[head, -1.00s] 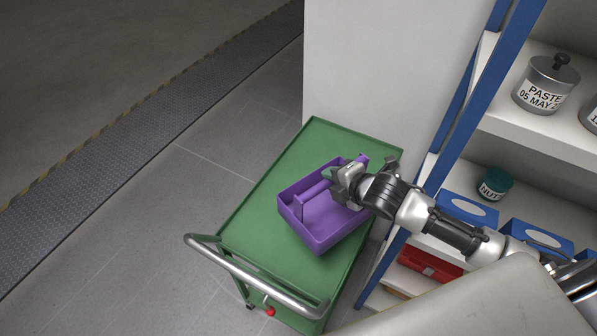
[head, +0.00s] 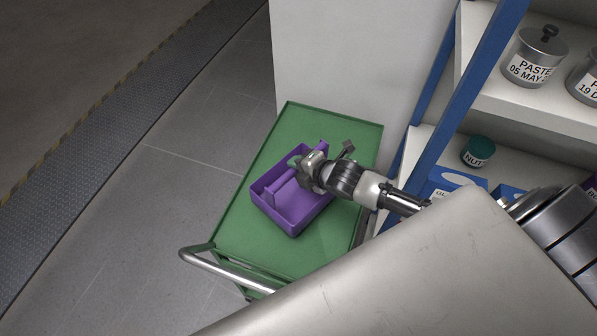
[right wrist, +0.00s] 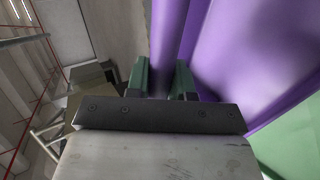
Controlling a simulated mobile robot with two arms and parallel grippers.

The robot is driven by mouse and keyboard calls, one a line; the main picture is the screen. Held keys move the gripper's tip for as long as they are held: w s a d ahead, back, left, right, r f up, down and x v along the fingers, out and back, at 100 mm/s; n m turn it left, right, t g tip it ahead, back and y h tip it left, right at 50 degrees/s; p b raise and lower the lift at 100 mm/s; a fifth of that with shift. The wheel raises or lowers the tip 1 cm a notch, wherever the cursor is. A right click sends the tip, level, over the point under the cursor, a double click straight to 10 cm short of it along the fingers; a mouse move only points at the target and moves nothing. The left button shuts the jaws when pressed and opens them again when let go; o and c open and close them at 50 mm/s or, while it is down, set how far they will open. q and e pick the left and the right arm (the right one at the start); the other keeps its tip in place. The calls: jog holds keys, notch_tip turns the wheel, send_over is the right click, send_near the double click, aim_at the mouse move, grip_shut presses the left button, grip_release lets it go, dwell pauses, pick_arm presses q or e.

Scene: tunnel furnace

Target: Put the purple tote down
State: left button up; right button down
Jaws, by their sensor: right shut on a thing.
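The purple tote (head: 301,219) is an open box with a bar handle across its middle. In the head view it is over the top of the green trolley (head: 237,236); I cannot tell whether its base touches the surface. My right gripper (head: 297,164) is at the tote's handle, at its far end, shut on it. In the right wrist view the two green fingers (right wrist: 160,80) are on either side of the purple handle (right wrist: 168,45). The tote looks empty in the part I see. My left gripper is not in view.
The trolley has a metal push handle (head: 225,270) at its near end. A rack (head: 500,125) with jars and blue boxes stands to the right, behind a blue post (head: 455,105). A pale wall (head: 350,60) is behind the trolley. The floor to the left is clear.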

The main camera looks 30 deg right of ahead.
notch_tip(320, 180, down, 3)
jog(key=shift+f, duration=0.1)
jog(key=c, duration=1)
grip_release()
jog(key=shift+b+v, duration=0.5)
jog(key=shift+v, duration=5.5)
jog(key=shift+w, duration=0.1)
